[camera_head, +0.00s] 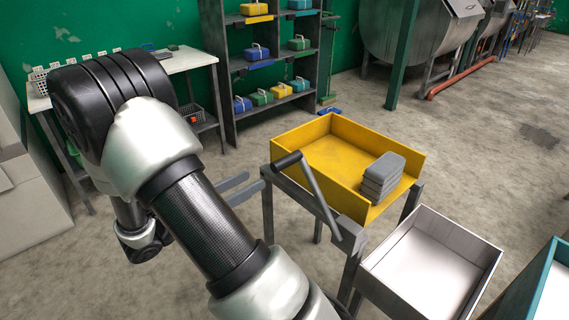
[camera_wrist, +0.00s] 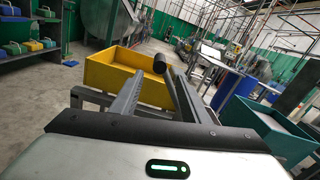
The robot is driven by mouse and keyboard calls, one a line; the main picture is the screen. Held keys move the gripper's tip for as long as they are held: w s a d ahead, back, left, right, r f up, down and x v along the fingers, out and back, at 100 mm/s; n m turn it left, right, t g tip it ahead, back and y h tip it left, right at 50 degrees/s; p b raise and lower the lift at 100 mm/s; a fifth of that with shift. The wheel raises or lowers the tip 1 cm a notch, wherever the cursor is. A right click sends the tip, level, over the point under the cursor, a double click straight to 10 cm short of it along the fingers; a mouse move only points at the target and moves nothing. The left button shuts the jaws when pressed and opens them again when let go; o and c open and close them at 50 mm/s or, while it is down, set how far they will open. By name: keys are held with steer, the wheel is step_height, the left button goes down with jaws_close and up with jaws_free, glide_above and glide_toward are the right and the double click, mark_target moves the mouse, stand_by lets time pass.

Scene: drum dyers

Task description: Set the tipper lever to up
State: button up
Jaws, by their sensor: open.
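The tipper lever (camera_head: 318,192) is a grey bar with a black cylindrical grip, mounted on the near side of the stand under the yellow tipper tray (camera_head: 318,130). The bar slants up and left from its lower-right pivot, with the grip at its upper end. My gripper (camera_head: 255,180) is open and empty, its two grey fingers pointing toward the lever from the left, short of the grip. In the wrist view, the black grip (camera_wrist: 160,63) shows between and beyond the fingertips (camera_wrist: 154,74). My arm hides the gripper body in the head view.
A stack of grey blocks (camera_head: 382,176) sits in the yellow tray. A white-lined open box (camera_head: 447,232) stands at its lower right, with a teal bin (camera_head: 540,275) beyond. A shelf of coloured cases (camera_head: 270,50) and a worktable (camera_head: 185,62) stand behind.

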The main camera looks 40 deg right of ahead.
mark_target(285, 163)
steer(key=d, duration=0.8)
steer(key=w+d, duration=0.1)
steer(key=d, duration=0.4)
steer(key=shift+b, duration=0.3)
steer(key=shift+a, duration=0.1)
jaws_close()
